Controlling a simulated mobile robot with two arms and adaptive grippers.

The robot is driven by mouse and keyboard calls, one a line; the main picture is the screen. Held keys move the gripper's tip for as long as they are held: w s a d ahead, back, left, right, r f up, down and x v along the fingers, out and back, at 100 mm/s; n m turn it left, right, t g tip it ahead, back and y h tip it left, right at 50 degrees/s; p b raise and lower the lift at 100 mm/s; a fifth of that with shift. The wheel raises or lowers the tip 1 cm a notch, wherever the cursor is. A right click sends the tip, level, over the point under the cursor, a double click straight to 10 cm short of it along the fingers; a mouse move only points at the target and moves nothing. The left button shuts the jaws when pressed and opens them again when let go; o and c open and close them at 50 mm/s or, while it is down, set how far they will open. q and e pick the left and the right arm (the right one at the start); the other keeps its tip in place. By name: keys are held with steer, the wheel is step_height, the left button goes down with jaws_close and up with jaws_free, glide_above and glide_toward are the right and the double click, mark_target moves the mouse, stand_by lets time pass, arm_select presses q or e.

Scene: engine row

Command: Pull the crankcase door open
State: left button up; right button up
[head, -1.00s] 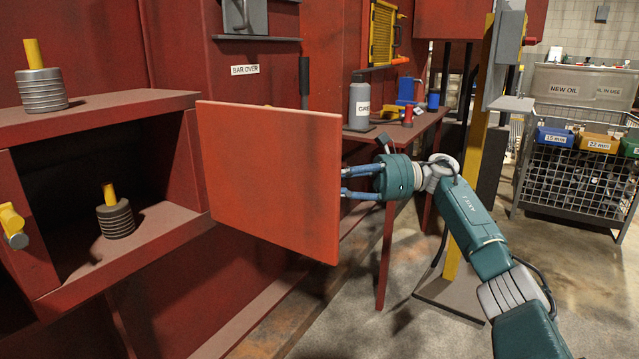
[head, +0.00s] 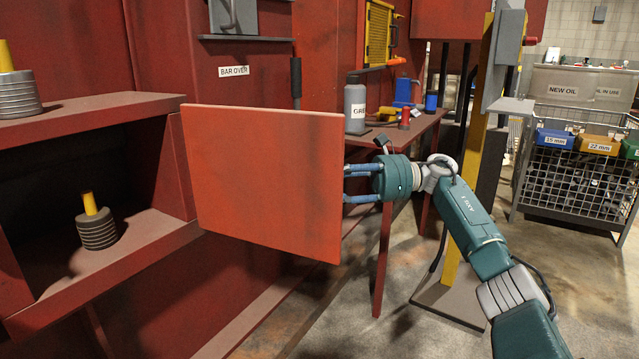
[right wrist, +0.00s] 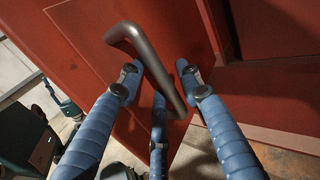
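The crankcase door (head: 262,185) is a flat red-orange panel standing out from the dark red engine side in the head view. Its handle is hidden there behind the panel's right edge. My right gripper (head: 358,186) reaches in from the right at that edge. In the right wrist view, the grey bar handle (right wrist: 150,68) runs diagonally across the red door (right wrist: 85,50). The blue fingers of my right gripper (right wrist: 158,80) curl in around the handle, with one finger below it; exact contact is hard to see. My left gripper is not seen.
Left of the door, engine shelves (head: 95,105) hold ringed grey parts with yellow pegs (head: 97,225). Behind it, a red side table (head: 425,125) carries a grey bottle (head: 355,105). A yellow post (head: 465,170) and wire cage (head: 570,180) stand right. Floor shows between them.

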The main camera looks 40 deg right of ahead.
steer(key=v, duration=1.2)
stand_by(0.6)
